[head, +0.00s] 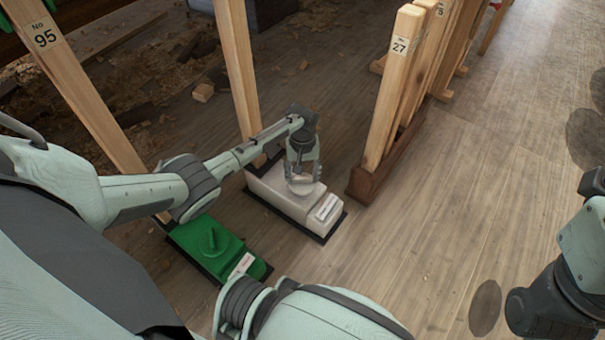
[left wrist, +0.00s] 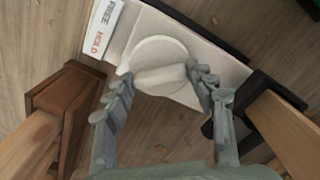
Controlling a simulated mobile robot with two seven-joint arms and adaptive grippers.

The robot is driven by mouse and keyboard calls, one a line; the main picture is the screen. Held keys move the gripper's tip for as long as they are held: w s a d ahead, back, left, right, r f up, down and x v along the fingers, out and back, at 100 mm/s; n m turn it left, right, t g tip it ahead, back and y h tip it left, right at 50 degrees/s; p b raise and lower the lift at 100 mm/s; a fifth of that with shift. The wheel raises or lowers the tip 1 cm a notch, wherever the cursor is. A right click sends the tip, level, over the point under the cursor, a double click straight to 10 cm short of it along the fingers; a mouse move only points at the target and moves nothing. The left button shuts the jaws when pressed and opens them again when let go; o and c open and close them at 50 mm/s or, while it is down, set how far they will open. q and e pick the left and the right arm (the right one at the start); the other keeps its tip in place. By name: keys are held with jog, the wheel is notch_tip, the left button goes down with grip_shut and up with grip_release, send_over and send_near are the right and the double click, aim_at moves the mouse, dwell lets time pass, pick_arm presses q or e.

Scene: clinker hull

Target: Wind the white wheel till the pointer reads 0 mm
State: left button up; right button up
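The white wheel (left wrist: 158,54) is a round knob with a raised bar across it, on top of a white box (head: 276,193) on the floor. My left gripper (head: 303,184) is over the box from above and hides most of the wheel in the head view. In the left wrist view its fingers (left wrist: 160,76) are spread, one at each end of the bar; whether they touch it I cannot tell. A label (left wrist: 104,28) on the box reads FREE and HOLD. I see no pointer or mm scale.
A green box (head: 211,249) with a knob stands left of the white one. A wooden post (head: 238,75) rises behind the white box, and a post marked 27 (head: 392,90) stands to its right on a brown foot (head: 372,184). Open plank floor (head: 450,220) lies to the right.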

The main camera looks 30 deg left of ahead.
aim_at(303, 178)
pick_arm(q)
jog(key=o, duration=0.4)
notch_tip(303, 178, up, 12)
dwell(0.5)
dwell(0.3)
